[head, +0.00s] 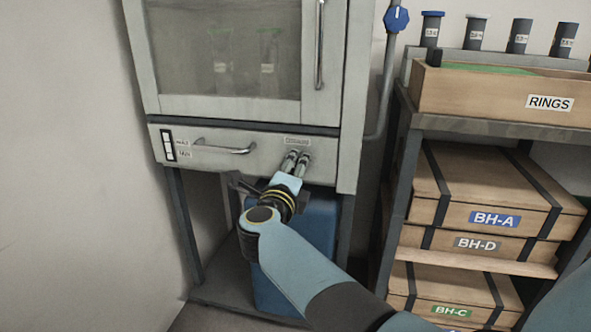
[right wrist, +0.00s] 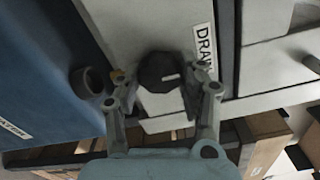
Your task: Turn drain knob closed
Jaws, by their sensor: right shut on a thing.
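The drain knob (right wrist: 156,70) is a dark round knob on the pale cabinet panel, with a short white mark that lies roughly level in the right wrist view, on its right side. A label reading "DRAIN" (right wrist: 205,50) is beside it. My right gripper (right wrist: 161,76) has one finger on each side of the knob and is shut on it. In the head view my right gripper (head: 298,158) is at the drawer-like panel, below a small label (head: 297,141), and hides the knob. My left gripper is not in view.
A handle (head: 225,147) is left on the panel. A shelf with wooden boxes (head: 480,185) and a RINGS tray (head: 460,92) stands on the right. A blue valve knob (head: 396,19) is above.

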